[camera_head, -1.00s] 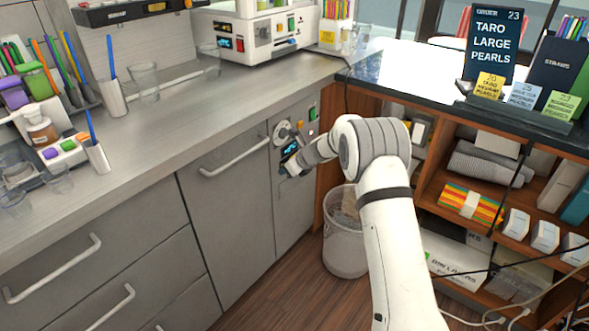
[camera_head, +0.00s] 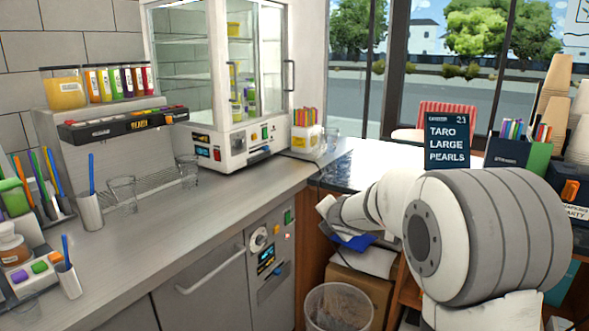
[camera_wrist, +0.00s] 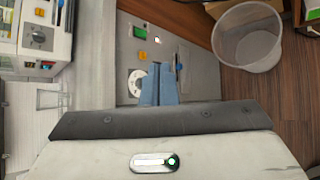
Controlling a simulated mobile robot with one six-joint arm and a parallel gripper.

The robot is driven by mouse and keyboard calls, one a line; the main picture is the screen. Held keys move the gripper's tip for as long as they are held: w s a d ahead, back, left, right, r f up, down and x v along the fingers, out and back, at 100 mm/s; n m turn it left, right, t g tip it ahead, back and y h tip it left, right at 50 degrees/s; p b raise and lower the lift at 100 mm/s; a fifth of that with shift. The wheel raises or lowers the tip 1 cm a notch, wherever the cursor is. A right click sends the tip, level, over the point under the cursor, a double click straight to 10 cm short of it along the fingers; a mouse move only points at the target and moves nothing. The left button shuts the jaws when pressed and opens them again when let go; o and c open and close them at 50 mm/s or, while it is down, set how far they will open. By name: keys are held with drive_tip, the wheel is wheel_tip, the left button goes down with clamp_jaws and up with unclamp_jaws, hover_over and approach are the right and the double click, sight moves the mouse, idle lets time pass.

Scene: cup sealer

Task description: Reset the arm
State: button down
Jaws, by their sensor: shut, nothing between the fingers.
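My gripper (camera_wrist: 160,84) shows in the wrist view as two blue-grey fingers held together, with nothing between them. Behind the fingertips is the grey control panel (camera_wrist: 125,55) with its round dial; the fingers look apart from it, though the gap is hard to judge. In the head view my arm (camera_head: 490,240) is folded at the right, in front of the wooden shelf unit. Its far end reaches left toward the counter corner, and the fingertips are not clear there. The control panel (camera_head: 268,252) is on the cabinet front, left of the arm.
A waste bin (camera_head: 338,308) stands on the floor below the arm. The steel counter (camera_head: 190,210) runs along the left, with cups near its back. A white glass-doored machine (camera_head: 215,135) stands behind it. The order sign (camera_head: 447,140) stands behind the arm.

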drive_tip(key=s+d+r+m+g+h+p, duration=0.2)
drive_tip(key=s+d+m, duration=0.3)
drive_tip(key=s+m, duration=0.4)
drive_tip(key=s+d+r+m+g+h+p, duration=0.2)
drive_tip(key=s+d+r+m, duration=0.15)
drive_tip(key=s+m, duration=0.55)
drive_tip(key=s+a+f+m+g+y+p, duration=0.1)
drive_tip(key=s+m, duration=0.3)
drive_tip(key=s, duration=0.6)
drive_tip(key=s+a+f+m+g+y, duration=0.1)
drive_tip(key=s+f+m+g, duration=0.1)
drive_tip(key=s, duration=0.9)
drive_tip(key=m+g, duration=0.1)
drive_tip(key=m, duration=0.1)
drive_tip(key=shift+a+m+g+y+p, duration=0.3)
drive_tip(key=shift+a+y+p, duration=0.1)
